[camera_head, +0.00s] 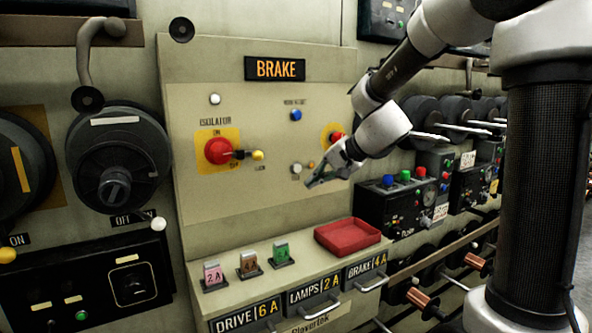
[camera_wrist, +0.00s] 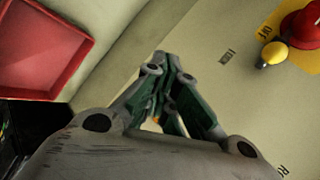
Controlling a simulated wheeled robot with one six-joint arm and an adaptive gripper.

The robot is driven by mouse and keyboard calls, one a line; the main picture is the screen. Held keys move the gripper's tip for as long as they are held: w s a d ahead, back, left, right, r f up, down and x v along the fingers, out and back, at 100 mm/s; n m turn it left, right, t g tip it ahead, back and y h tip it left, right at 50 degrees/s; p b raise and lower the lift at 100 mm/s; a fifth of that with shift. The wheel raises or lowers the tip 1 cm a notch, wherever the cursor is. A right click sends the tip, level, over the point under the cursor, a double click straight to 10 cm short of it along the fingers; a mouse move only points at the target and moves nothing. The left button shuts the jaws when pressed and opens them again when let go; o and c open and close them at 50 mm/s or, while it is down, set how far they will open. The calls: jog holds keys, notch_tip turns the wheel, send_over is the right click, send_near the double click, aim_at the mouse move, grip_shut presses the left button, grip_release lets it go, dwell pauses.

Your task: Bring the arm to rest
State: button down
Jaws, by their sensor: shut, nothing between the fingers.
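My gripper (camera_head: 322,181) is in front of the lower right of the BRAKE panel (camera_head: 240,196) in the head view, with my arm reaching in from the upper right. In the wrist view my gripper (camera_wrist: 170,62) has its fingers together at the tips, with nothing between them. The red isolator knob (camera_head: 218,151) with a yellow-tipped lever sits on a yellow plate left of my gripper. It also shows in the wrist view, where the red knob (camera_wrist: 302,28) is at the upper right. A second red button (camera_head: 336,137) is partly hidden behind my arm.
A red tray (camera_head: 348,236) stands on the ledge below my gripper. Pink (camera_head: 213,275), brown (camera_head: 248,264) and green (camera_head: 281,254) tagged pieces stand left of it. Drawers with handles are below. A control box (camera_head: 400,205) and spools (camera_head: 440,112) lie to the right.

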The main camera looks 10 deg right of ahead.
jog(key=s+d+f+n+g+h, duration=0.1)
jog(key=s+d+f+n+g, duration=0.25)
jog(key=s, duration=0.65)
jog(key=s+d+r+n+h, duration=0.1)
jog(key=s+d, duration=0.4)
jog(key=s, duration=0.5)
jog(key=s+d+r+n+h, duration=0.2)
jog(key=s+d, duration=0.4)
jog(key=s, duration=0.4)
jog(key=shift+s+d+n+h, duration=0.15)
jog(key=shift+s+n+h, duration=0.25)
jog(key=shift+h, duration=0.8)
jog(key=c, duration=2.2)
grip_release()
jog(key=shift+w+r, duration=0.1)
